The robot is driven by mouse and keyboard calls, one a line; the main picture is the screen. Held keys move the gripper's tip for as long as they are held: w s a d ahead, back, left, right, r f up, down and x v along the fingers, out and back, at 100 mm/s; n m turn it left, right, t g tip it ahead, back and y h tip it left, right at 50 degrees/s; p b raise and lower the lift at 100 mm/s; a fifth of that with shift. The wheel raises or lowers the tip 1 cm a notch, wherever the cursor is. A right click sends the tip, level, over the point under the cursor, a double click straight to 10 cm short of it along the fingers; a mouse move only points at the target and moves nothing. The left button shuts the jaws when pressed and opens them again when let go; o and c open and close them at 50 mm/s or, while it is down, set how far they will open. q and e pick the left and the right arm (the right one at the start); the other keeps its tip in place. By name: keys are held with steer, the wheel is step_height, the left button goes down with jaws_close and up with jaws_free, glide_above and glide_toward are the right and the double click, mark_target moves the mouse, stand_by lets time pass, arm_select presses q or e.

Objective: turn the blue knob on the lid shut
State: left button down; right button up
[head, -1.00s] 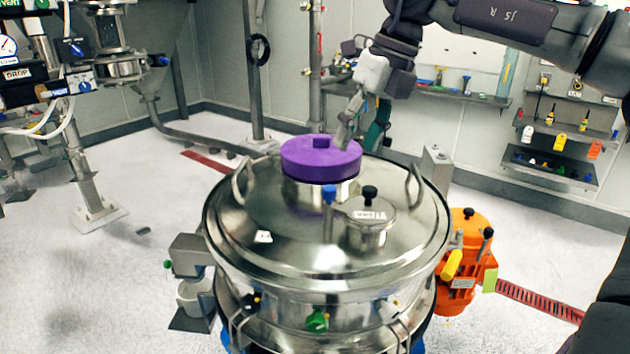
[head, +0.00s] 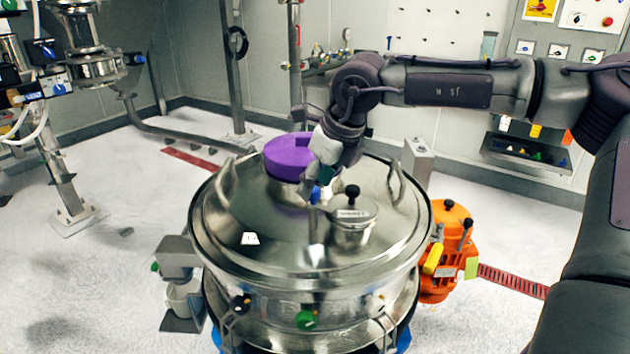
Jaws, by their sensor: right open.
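The blue knob (head: 315,195) stands on the sifter's domed steel lid (head: 265,215), between the purple cap (head: 284,158) and the small steel hatch (head: 352,212) with a black knob. My right gripper (head: 318,184) points down over the blue knob, with its fingers open at the knob. The gripper hides the knob's upper part and part of the purple cap. I cannot tell whether the fingers touch the knob. My left gripper is not in view.
An orange motor (head: 445,245) stands right of the sifter. Green and black knobs sit on the sifter's lower front.

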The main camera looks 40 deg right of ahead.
steer(key=shift+w+a+f, duration=0.1)
steer(key=shift+w+f, duration=0.15)
steer(key=shift+f, duration=0.35)
jaws_close()
steer(key=shift+n+y+b, duration=0.3)
steer(key=shift+n+y, duration=0.1)
steer(key=shift+n, duration=0.6)
steer(key=shift+n+g+y, duration=0.5)
steer(key=shift+n+y, duration=0.1)
steer(key=shift+n, duration=1.2)
